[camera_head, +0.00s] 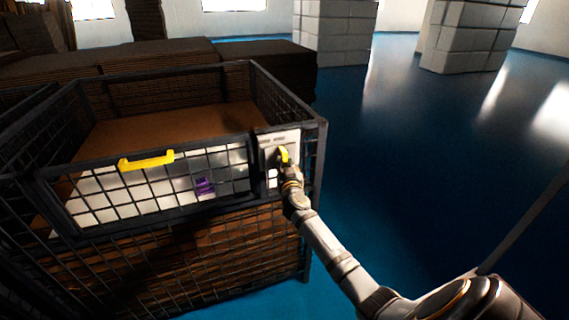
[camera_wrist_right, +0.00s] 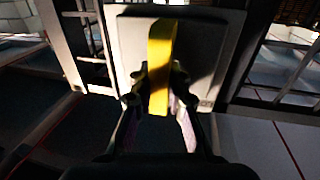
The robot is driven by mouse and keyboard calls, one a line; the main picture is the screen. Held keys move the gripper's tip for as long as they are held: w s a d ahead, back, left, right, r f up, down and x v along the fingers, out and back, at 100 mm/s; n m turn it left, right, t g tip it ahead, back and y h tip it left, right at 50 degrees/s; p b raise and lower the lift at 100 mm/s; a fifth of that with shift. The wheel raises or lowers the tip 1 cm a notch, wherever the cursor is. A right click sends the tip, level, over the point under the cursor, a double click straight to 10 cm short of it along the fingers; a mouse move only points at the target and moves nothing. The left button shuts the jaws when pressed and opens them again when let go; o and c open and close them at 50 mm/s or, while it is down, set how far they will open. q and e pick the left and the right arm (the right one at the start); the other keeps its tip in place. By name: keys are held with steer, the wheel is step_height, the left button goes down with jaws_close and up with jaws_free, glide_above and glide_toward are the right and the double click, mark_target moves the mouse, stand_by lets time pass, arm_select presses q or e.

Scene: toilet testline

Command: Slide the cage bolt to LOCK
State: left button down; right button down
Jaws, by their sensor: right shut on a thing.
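The wire cage (camera_head: 318,140) stands at the left and middle of the head view. A pale bolt plate (camera_head: 292,136) is mounted at its front right corner, and it fills the middle of the right wrist view (camera_wrist_right: 205,50). The yellow bolt handle (camera_head: 283,153) sticks out from the plate; it also shows in the right wrist view (camera_wrist_right: 161,62). My right gripper (camera_head: 287,167) is shut on the yellow handle, with one finger on each side of it. Any lettering on the plate is too small to read. My left gripper is not in view.
The cage's front panel carries a second yellow handle (camera_head: 146,161). A purple object (camera_head: 204,186) shows through the mesh. Brown stacked sheets (camera_head: 150,58) stand behind the cage. Block pillars (camera_head: 333,30) stand further back. The blue floor (camera_head: 420,150) to the right is clear.

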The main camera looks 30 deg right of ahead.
mark_target(267, 160)
steer(key=shift+w+a+f, duration=0.1)
steer(key=shift+a+f, duration=0.1)
steer(key=a+b, duration=0.2)
steer(key=w+a+b, duration=0.1)
steer(key=a+b, duration=0.1)
steer(key=a, duration=0.1)
steer(key=shift+w+a+f, duration=0.1)
steer(key=shift+w+a, duration=0.05)
steer(key=c, duration=1.8)
jaws_free()
steer(key=o, duration=0.5)
steer(key=shift+a+r, duration=0.25)
steer(key=shift+r, duration=0.05)
steer(key=shift+d, duration=0.15)
